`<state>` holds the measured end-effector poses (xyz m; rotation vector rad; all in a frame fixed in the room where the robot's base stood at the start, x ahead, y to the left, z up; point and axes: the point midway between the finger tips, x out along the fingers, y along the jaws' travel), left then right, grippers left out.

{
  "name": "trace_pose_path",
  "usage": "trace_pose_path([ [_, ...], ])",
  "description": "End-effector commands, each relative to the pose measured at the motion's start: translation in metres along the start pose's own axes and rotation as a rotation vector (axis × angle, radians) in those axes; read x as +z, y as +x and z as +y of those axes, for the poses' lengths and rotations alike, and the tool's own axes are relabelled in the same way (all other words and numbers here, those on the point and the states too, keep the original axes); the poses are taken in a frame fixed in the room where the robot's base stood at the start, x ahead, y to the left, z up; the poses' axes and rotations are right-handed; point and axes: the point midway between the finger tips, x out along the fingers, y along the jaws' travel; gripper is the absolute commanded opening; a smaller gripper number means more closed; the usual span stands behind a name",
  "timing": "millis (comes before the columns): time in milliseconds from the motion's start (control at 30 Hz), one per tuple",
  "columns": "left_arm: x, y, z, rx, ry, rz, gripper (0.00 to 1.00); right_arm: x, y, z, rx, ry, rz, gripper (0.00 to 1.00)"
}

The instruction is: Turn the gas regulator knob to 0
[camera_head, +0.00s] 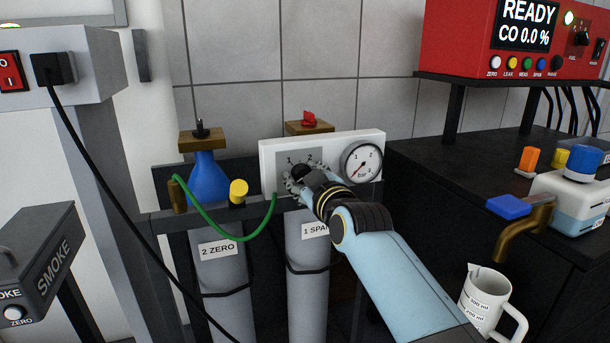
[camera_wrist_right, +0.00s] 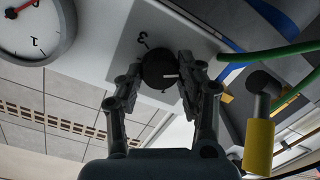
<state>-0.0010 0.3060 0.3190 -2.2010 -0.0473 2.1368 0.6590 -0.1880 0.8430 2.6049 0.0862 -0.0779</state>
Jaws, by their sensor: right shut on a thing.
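The black regulator knob (camera_head: 300,171) sits on a grey scale plate on the white panel (camera_head: 270,158). In the right wrist view the knob (camera_wrist_right: 158,68) has a short white mark, and a numeral 3 shows beside it, upside down. My right gripper (camera_head: 303,180) is at the panel, its fingers shut on the knob from both sides; in the wrist view the fingers (camera_wrist_right: 165,75) flank it. The fingers and wrist hide part of the knob and scale in the head view. The gauge marked bar (camera_head: 361,163) is right of the knob. My left gripper is out of view.
Gas cylinders labelled 2 ZERO (camera_head: 220,275) and 1 SPAN (camera_head: 307,270) stand below the panel. A green hose (camera_head: 222,232) and yellow fitting (camera_head: 238,191) are left of the knob. A dark bench (camera_head: 440,180) with a red analyser (camera_head: 465,45) stands right.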

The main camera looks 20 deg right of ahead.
Motion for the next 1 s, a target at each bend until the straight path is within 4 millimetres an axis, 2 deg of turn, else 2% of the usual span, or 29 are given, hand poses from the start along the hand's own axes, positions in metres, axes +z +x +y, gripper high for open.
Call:
trace_pose_path([
  [400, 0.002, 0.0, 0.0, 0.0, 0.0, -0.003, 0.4, 0.001, 0.0, -0.001, -0.001, -0.009, -0.002, 0.05],
  [433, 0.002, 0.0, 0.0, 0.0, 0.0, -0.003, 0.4, 0.001, 0.0, -0.001, -0.001, -0.009, -0.002, 0.41],
  [567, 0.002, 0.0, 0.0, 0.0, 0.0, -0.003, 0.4, 0.001, 0.0, -0.001, 0.0, -0.008, -0.002, 0.58],
  [867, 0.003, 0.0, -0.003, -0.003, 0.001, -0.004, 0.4, 0.001, -0.001, 0.0, 0.0, -0.007, -0.001, 0.6],
  [1000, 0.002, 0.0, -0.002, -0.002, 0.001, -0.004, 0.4, 0.002, -0.015, -0.001, 0.0, -0.006, -0.002, 0.6],
])
